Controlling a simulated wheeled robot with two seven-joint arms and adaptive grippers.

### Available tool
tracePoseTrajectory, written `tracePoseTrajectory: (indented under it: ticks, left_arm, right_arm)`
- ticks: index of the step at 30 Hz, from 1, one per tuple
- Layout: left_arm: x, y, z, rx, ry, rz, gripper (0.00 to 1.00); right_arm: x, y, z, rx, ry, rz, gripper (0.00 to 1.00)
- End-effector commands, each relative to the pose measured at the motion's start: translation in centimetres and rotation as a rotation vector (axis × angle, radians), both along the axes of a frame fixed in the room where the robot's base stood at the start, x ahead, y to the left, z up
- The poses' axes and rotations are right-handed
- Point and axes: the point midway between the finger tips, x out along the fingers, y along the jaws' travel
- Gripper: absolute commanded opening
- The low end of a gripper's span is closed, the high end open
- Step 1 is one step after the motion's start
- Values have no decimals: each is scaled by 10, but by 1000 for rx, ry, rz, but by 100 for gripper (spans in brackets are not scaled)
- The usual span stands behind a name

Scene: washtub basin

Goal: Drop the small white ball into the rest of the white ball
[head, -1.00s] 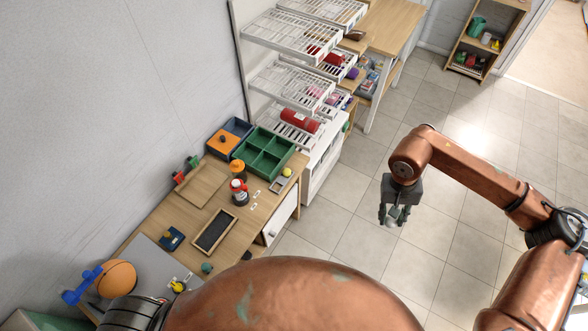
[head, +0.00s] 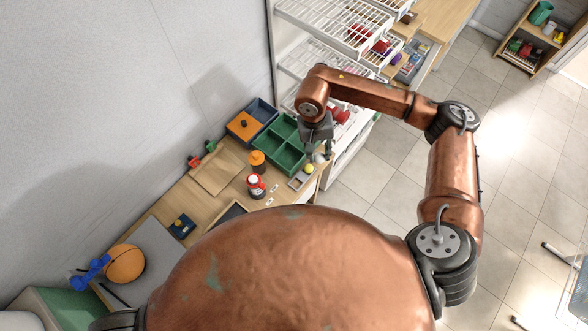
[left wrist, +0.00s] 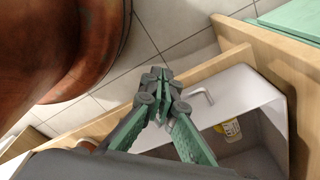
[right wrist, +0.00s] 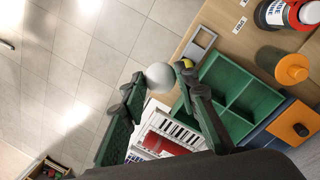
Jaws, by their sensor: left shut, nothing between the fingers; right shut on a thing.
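My right gripper (right wrist: 160,88) is shut on a small white ball (right wrist: 160,76), held between its fingertips. In the head view this gripper (head: 324,152) is above the table's right end, beside the green compartment tray (head: 276,151). A small grey holder (right wrist: 203,38) lies on the table and also shows in the head view (head: 298,182). A yellow ball (right wrist: 187,63) is at one end of the holder; its other end shows a square recess with no ball. The ball is apart from the holder. My left gripper (left wrist: 160,92) is shut and empty, above an open grey compartment (left wrist: 250,90).
A red-capped bottle (head: 256,186) and an orange-lidded jar (head: 257,162) stand left of the holder. A blue box with an orange lid (head: 243,126) is behind. White wire shelves (head: 310,20) rise beyond the table. An orange ball (head: 124,263) is at the left.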

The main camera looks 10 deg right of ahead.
Motion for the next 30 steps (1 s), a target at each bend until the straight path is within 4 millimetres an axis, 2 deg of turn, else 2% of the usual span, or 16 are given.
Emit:
tracePoseTrajectory:
  ticks: [1, 3, 6, 9, 24, 30]
  left_arm:
    - [2, 0, 5, 0, -3, 0, 0]
    - [4, -1, 8, -1, -6, 0, 0]
    - [5, -1, 12, -1, -7, 0, 0]
    - [4, -1, 13, -1, -6, 0, 0]
    - [-2, -2, -3, -2, 2, 0, 0]
    - [-3, -2, -6, -2, 3, 0, 0]
  right_arm:
    - [0, 15, -15, 6, 9, -40, 11]
    - [1, 31, -33, 7, 10, -98, 11]
    - [1, 48, -55, 4, 12, -168, 11]
    - [0, 57, -68, 1, 13, -213, 11]
    - [-1, 58, -121, -2, 14, -233, 11]
    - [-1, 57, -132, -3, 12, -232, 11]
